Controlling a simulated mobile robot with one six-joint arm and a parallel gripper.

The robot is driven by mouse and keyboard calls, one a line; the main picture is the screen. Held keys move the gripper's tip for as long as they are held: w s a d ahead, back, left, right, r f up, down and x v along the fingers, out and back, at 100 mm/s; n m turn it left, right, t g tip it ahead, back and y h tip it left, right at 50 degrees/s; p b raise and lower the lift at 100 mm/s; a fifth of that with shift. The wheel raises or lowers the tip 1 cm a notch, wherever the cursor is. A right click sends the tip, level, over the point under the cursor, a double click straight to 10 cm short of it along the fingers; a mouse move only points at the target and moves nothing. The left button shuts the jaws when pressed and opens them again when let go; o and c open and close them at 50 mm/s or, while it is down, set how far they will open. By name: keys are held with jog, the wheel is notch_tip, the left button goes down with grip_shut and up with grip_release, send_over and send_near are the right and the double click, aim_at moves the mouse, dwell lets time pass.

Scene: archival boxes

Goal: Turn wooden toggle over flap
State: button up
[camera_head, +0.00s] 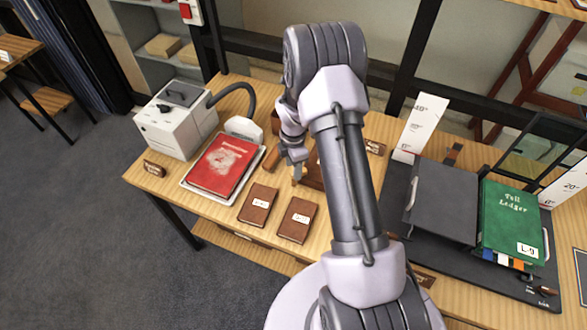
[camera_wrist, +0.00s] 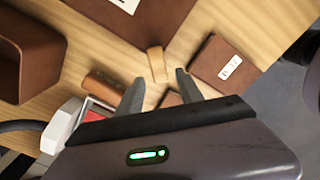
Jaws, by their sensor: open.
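A small light wooden toggle (camera_wrist: 156,64) shows in the wrist view, just beyond and between my fingertips. Its near end lies close to the fingers; I cannot tell whether they touch. Beyond it is a brown box (camera_wrist: 165,18) with a white label, partly cut off by the picture's top edge. My gripper (camera_wrist: 159,76) is open with nothing held. In the head view my gripper (camera_head: 297,170) is over the table's middle, and my arm hides much of the brown box (camera_head: 313,176). I cannot make out a separate flap.
Two brown labelled books (camera_head: 258,204) (camera_head: 298,220) lie in front of my gripper. A red book (camera_head: 222,165) lies on a tray to the left, near a white machine (camera_head: 176,122). An open brown container (camera_wrist: 25,50) is left in the wrist view. A green ledger (camera_head: 511,220) is right.

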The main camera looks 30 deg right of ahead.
notch_tip(320, 180, up, 16)
jog(key=p, duration=0.3)
jog(key=shift+f, duration=0.25)
jog(key=s+a+r+m+t+b, duration=0.4)
jog(key=s+a+r+m+b, duration=0.6)
jog(key=s+a+m, duration=0.15)
jog(key=s+a+m+t+y+b, duration=0.1)
jog(key=s+a+m+b, duration=0.1)
jog(key=s+m, duration=0.3)
jog(key=s+a+f+m+y+b, duration=0.1)
jog(key=s+a+m+b, duration=0.1)
jog(key=s+a+m, duration=0.2)
jog(key=s+a, duration=0.1)
jog(key=s, duration=0.2)
jog(key=shift+f+m+t, duration=0.3)
jog(key=shift+m+t, duration=0.05)
jog(key=shift+t, duration=0.05)
jog(key=shift+s, duration=0.15)
